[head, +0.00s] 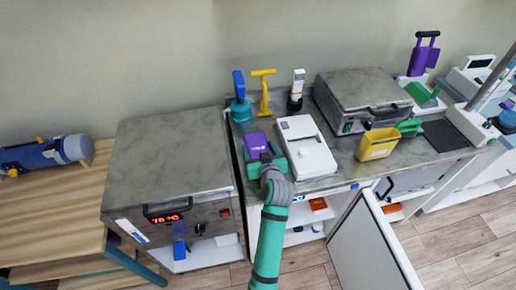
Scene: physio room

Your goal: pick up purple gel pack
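A small purple pack with pale lettering (256,141) lies at the front of the grey counter, on or against a green item (279,161). My gripper (268,165) is just in front of and below the pack, over the near part of the green item. My grey wrist and green arm reach up from the bottom of the picture. The fingertips are small and partly hidden by the wrist, so I cannot tell whether they are open or touch anything.
A white box (307,147) stands close right of my gripper. Behind are a blue-teal tool (239,98), a yellow tool (263,92) and a white bottle (297,88). A yellow container (377,145) stands right. A cabinet door (370,245) hangs open below. The left steel top (170,152) is clear.

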